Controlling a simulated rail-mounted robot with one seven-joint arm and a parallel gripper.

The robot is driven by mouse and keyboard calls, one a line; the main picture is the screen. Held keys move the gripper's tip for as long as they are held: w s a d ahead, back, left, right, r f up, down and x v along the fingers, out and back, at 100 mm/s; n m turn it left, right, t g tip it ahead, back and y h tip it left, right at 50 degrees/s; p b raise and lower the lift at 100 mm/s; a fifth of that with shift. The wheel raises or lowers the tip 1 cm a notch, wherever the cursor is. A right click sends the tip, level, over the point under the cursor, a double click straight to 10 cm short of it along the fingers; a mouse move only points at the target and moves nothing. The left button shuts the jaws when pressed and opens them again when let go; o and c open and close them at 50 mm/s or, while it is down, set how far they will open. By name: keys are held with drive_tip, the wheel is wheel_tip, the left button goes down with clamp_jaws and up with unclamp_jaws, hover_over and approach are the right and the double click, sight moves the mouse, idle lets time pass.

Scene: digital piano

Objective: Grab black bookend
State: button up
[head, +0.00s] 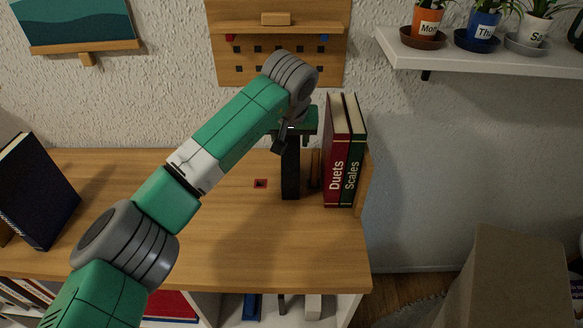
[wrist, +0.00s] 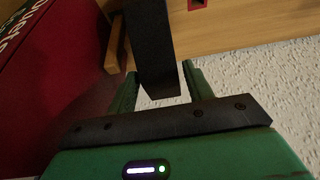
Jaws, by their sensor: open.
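The black bookend (head: 290,170) stands upright on the wooden top, just left of the books. My gripper (head: 297,134) is above it, partly hidden by my wrist. In the wrist view the dark upright plate of the bookend (wrist: 150,45) reaches down into the gap between the two green fingers of my open gripper (wrist: 158,84). I cannot tell whether either finger touches it.
The red Duets book (head: 336,150) and green Scales book (head: 352,155) stand close on the right. A small red mark (head: 261,183) lies to the left. A dark blue book (head: 38,190) leans at far left. The middle top is clear.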

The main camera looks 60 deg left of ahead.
drive_tip(key=x, duration=0.3)
drive_tip(key=shift+f+b, duration=0.15)
drive_tip(key=shift+b, duration=0.2)
clamp_jaws()
